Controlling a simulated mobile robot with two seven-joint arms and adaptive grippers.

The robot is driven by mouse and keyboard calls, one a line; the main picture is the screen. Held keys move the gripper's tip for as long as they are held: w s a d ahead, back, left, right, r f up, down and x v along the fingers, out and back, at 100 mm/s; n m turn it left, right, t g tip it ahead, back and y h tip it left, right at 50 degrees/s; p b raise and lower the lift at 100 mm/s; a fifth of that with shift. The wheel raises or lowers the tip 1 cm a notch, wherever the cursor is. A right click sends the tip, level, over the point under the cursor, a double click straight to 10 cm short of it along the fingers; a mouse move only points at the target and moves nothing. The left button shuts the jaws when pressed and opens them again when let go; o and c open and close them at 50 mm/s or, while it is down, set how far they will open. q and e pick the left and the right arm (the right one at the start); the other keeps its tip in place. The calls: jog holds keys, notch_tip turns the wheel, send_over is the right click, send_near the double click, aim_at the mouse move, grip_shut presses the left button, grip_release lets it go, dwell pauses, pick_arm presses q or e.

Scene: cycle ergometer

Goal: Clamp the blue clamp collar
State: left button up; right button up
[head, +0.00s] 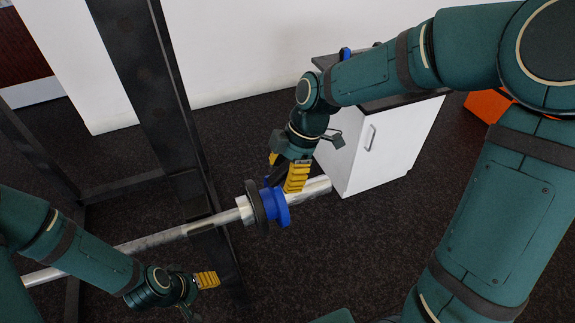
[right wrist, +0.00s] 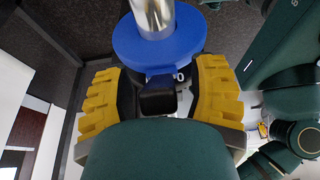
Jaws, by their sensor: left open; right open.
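The blue clamp collar (head: 281,212) is around the metal bar sleeve (head: 313,190), beside a dark weight plate (head: 255,206). In the right wrist view the collar (right wrist: 128,42) encircles the sleeve, and its lever (right wrist: 158,98) with a dark end sits between my fingers. My right gripper (head: 285,170) is just above the collar, with yellow fingers apart on either side of the lever; contact cannot be told. It also shows in the right wrist view (right wrist: 160,98). My left gripper (head: 203,281) is open and empty at the lower left, below the bar and away from the collar.
A white cabinet (head: 365,145) with a dark top stands behind the sleeve end, with a blue object (head: 345,53) on top. An orange object (head: 487,106) lies at the right. Dark floor is clear below the collar.

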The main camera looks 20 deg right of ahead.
jog(key=v, duration=1.2)
jog(key=shift+f, duration=0.1)
